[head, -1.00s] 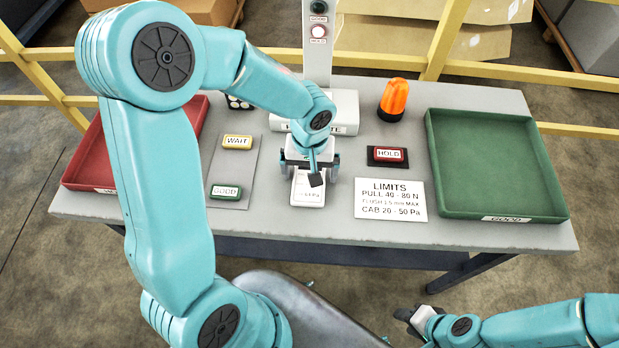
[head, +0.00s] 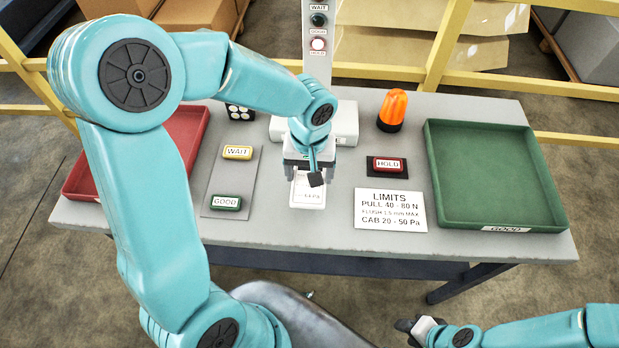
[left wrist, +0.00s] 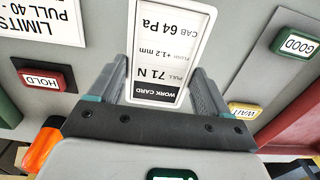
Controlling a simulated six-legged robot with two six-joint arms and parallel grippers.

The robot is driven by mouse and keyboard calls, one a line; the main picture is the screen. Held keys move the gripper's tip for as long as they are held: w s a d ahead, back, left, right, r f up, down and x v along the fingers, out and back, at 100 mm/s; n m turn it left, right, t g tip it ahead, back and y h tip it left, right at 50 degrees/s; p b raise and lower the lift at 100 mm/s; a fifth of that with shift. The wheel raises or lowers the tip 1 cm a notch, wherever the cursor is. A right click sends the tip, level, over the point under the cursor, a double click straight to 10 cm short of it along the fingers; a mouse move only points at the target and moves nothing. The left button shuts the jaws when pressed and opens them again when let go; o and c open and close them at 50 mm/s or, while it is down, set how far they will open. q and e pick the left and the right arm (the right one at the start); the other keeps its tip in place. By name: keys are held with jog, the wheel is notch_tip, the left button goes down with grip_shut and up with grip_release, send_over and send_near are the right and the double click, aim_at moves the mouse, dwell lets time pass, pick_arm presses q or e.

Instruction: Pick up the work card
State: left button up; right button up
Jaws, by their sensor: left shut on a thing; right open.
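The work card (head: 308,194) is a white card with a black heading and printed figures. In the head view it is near the middle of the grey table, partly hidden by my left gripper (head: 309,176). In the left wrist view the card (left wrist: 158,45) lies between the two fingers of my left gripper (left wrist: 161,88), which is shut on it. I cannot tell whether the card is clear of the tabletop. My right gripper (head: 412,328) is open and empty, in front of the table at the lower right.
On the grey table (head: 400,247) are a red tray (head: 190,140), a green tray (head: 490,170), an orange beacon (head: 392,111), a HOLD button (head: 387,166), WAIT (head: 238,152) and GOOD (head: 226,202) buttons, and a limits sign (head: 390,210). A grey device (head: 345,122) stands behind the card.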

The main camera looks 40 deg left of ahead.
pick_arm(q)
notch_tip(320, 180, up, 16)
jog(key=shift+p, duration=0.4)
